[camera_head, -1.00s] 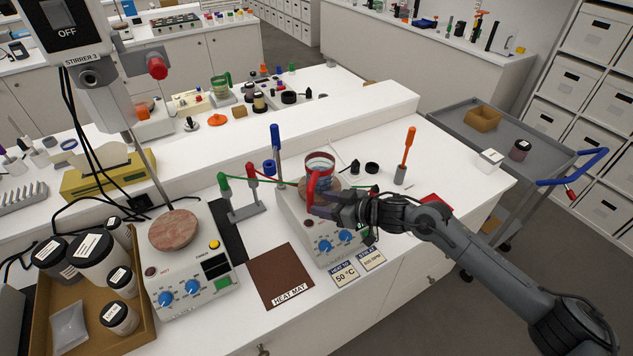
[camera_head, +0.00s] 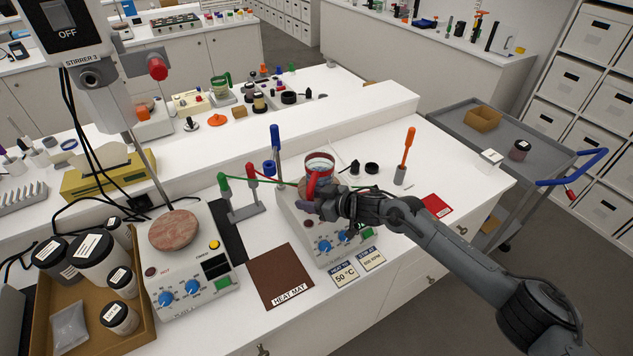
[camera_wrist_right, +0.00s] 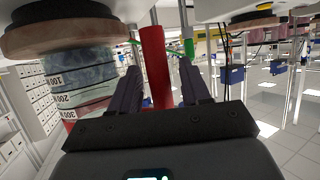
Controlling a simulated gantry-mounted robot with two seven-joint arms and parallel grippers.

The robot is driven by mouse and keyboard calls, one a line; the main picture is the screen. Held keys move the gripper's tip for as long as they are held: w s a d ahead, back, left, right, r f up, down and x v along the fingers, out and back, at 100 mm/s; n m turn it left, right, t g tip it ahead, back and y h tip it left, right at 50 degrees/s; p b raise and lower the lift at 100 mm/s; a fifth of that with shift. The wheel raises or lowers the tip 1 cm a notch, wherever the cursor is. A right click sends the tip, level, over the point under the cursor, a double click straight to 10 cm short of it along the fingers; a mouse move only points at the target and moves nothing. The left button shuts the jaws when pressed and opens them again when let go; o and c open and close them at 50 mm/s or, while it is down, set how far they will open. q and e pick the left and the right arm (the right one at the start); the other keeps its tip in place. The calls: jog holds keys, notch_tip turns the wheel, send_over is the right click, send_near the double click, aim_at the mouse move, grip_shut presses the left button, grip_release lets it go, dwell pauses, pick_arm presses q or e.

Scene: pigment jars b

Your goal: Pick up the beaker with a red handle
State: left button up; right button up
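The glass beaker (camera_head: 319,161) with a red handle (camera_head: 313,184) stands upright on the round wooden top of the right-hand hotplate. My right gripper (camera_head: 307,206) is at the handle, on the beaker's near side. In the right wrist view, which looks upside down, the red handle (camera_wrist_right: 157,65) stands between the two dark fingers of my gripper (camera_wrist_right: 159,68), with gaps visible on both sides. The fingers are open. The beaker (camera_wrist_right: 82,80) with its printed scale is beside the left finger. My left gripper is not in view.
A stand with green and red-topped posts (camera_head: 243,205) is left of the hotplate (camera_head: 326,243). A blue-handled tool (camera_head: 276,145) is behind it. The brown heat mat (camera_head: 273,277) lies at the front. An orange-handled tool (camera_head: 405,155) stands to the right.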

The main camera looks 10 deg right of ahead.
aim_at(312, 188)
grip_shut()
jog(key=shift+r, duration=0.2)
jog(key=shift+r, duration=0.2)
jog(key=shift+d+r, duration=0.1)
jog(key=shift+r, duration=1.75)
jog(key=s+d+r+p, duration=0.6)
jog(key=d+r, duration=0.3)
jog(key=r, duration=0.3)
jog(key=shift+s+r, duration=0.4)
jog(key=shift+s, duration=0.15)
